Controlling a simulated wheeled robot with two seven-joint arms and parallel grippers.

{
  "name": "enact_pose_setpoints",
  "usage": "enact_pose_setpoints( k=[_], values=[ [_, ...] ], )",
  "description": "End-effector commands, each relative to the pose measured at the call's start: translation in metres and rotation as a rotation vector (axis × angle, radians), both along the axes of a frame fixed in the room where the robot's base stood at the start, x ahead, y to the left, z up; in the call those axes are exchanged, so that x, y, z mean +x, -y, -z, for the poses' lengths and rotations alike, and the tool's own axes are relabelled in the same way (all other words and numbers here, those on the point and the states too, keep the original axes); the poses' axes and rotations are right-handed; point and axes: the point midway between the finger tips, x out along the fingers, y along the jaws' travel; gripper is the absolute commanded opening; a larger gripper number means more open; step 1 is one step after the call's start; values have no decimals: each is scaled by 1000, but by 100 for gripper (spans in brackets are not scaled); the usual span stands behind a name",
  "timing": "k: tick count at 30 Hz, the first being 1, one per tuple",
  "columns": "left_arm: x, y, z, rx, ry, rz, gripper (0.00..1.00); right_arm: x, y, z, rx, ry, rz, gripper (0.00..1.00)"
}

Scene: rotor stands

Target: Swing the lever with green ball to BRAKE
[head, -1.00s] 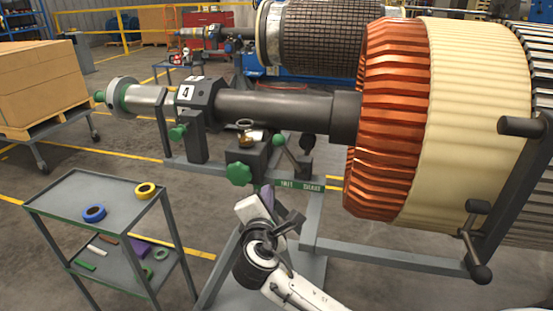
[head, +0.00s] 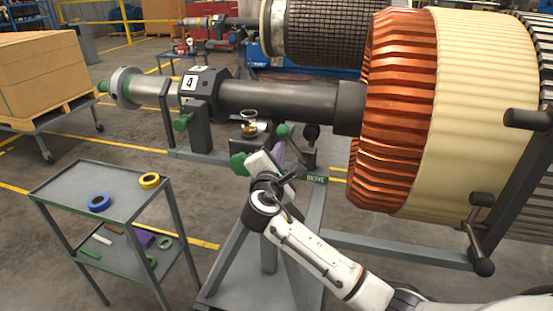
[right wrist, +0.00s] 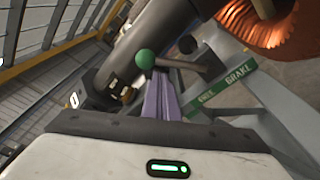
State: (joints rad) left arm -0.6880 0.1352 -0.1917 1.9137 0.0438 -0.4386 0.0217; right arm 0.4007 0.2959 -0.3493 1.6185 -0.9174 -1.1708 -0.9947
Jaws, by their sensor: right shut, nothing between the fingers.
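The lever's green ball (head: 283,130) shows in the head view just above my right gripper (head: 281,147). In the right wrist view the ball (right wrist: 145,58) sits at the left end of a dark rod (right wrist: 185,66), just beyond the fingertips. My right gripper's purple fingers (right wrist: 163,92) are shut and empty; I cannot tell if they touch the lever. A green plate reads FREE (right wrist: 205,98) and BRAKE (right wrist: 238,74); the BRAKE end (head: 316,178) shows right of my gripper in the head view. The ball is on the FREE side. My left gripper is not in view.
A grey cart (head: 125,190) with tape rolls stands at left.

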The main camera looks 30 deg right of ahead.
Motion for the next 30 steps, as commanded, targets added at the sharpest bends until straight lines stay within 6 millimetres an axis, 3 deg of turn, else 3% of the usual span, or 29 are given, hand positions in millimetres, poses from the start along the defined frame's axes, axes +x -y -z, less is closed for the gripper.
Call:
enact_pose_setpoints(
  k=[9, 30],
  values=[
    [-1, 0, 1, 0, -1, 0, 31, 22, 21, 3, 1, -1, 1, 0],
    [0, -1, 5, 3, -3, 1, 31, 28, 10, -1, 39, 44, -20, 0]
  ],
)
